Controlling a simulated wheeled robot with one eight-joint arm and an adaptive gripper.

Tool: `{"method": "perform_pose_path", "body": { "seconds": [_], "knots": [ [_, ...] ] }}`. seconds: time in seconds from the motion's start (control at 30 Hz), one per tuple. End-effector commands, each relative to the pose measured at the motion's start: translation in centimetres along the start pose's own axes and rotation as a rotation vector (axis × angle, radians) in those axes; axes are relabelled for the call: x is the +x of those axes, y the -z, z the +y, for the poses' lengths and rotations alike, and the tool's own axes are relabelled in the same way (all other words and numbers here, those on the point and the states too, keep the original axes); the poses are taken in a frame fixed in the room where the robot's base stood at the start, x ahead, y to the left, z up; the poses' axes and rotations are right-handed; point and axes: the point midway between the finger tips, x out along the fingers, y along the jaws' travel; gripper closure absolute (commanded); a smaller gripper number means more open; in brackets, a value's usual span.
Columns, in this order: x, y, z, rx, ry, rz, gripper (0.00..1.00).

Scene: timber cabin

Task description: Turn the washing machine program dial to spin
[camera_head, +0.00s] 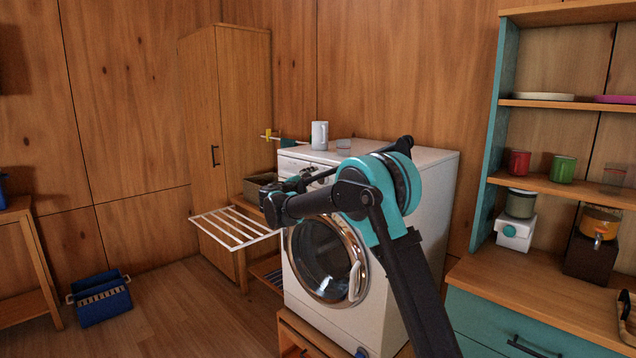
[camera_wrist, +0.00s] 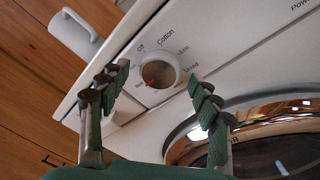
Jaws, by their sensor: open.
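The washing machine (camera_head: 425,180) is white with a round chrome-rimmed door (camera_head: 325,258), shut. Its program dial (camera_wrist: 160,72) is a pale round knob with a red mark at its lower left in the wrist view. Labels around it include Off and Cotton; the smaller ones are hard to read. My gripper (camera_wrist: 158,76) is open, with one green-padded finger on each side of the dial. No clear contact shows. In the head view my arm covers much of the control panel, and I cannot make out the dial there.
A white jug (camera_head: 319,135) and a small glass (camera_head: 343,146) stand on the machine. A white slatted rack (camera_head: 235,228) juts out to its left. A teal shelf unit (camera_head: 497,190) stands right. A blue basket (camera_head: 101,298) sits on the open floor at left.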

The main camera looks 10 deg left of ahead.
Motion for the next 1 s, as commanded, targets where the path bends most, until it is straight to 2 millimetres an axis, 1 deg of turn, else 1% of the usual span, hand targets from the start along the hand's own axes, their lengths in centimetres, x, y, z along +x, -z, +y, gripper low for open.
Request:
{"method": "perform_pose_path", "body": {
  "seconds": [0.1, 0.33, 0.37, 0.73, 0.77, 1.0],
  "knots": [
    [0.42, -0.04, -0.02, 0.000, 0.001, -0.001, 0.36],
    [0.44, -0.02, -0.01, 0.000, 0.000, 0.000, 0.36],
    [0.43, -0.02, -0.01, 0.000, 0.000, 0.000, 0.39],
    [0.41, -0.01, -0.03, 0.000, 0.001, 0.000, 0.85],
    [0.40, -0.01, -0.03, 0.000, 0.001, 0.000, 0.87],
    [0.40, 0.01, -0.07, 0.025, -0.002, -0.003, 0.87]
  ]
}}
